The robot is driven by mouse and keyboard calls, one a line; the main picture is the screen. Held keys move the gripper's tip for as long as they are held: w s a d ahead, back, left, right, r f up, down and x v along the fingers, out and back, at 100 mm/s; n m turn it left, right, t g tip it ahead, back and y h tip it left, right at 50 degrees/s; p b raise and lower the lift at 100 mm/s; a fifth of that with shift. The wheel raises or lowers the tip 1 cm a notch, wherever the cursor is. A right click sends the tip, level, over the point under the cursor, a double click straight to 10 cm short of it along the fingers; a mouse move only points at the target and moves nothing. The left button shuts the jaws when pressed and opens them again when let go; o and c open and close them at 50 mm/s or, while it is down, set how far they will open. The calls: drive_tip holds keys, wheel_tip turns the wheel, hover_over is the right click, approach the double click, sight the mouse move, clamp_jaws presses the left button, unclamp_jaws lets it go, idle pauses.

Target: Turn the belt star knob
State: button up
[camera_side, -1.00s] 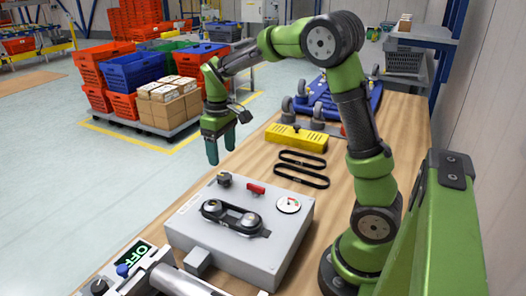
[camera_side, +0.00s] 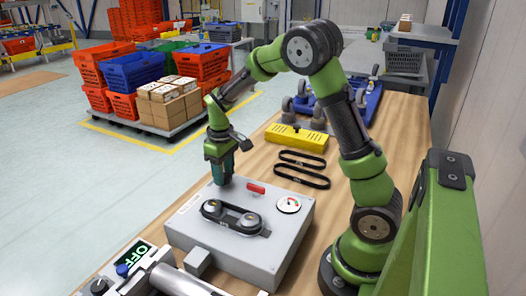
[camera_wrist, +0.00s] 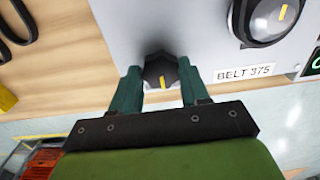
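The belt star knob (camera_wrist: 161,72) is black with a yellow mark. In the wrist view it lies between the two fingertips of my gripper (camera_wrist: 160,80), near the edge of the grey box. My gripper's fingers are apart, one on each side of the knob; I cannot tell whether they touch it. In the side view my gripper (camera_side: 221,178) points down at the back left corner of the grey box (camera_side: 275,252), and its fingers hide the knob.
On the box are a belt on two pulleys (camera_side: 235,216), a red handle (camera_side: 255,188) and a round gauge (camera_side: 288,205). Black belts (camera_side: 302,169) and a yellow block (camera_side: 297,138) lie on the wooden table behind. A green OFF display (camera_side: 134,257) stands at the front left.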

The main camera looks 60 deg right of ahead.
drive_tip(key=c, duration=0.5)
drive_tip(key=shift+o, duration=0.2)
drive_tip(key=shift+m, duration=0.3)
drive_tip(key=m, duration=1.3)
drive_tip(key=o, duration=1.1)
drive_tip(key=shift+c, duration=0.2)
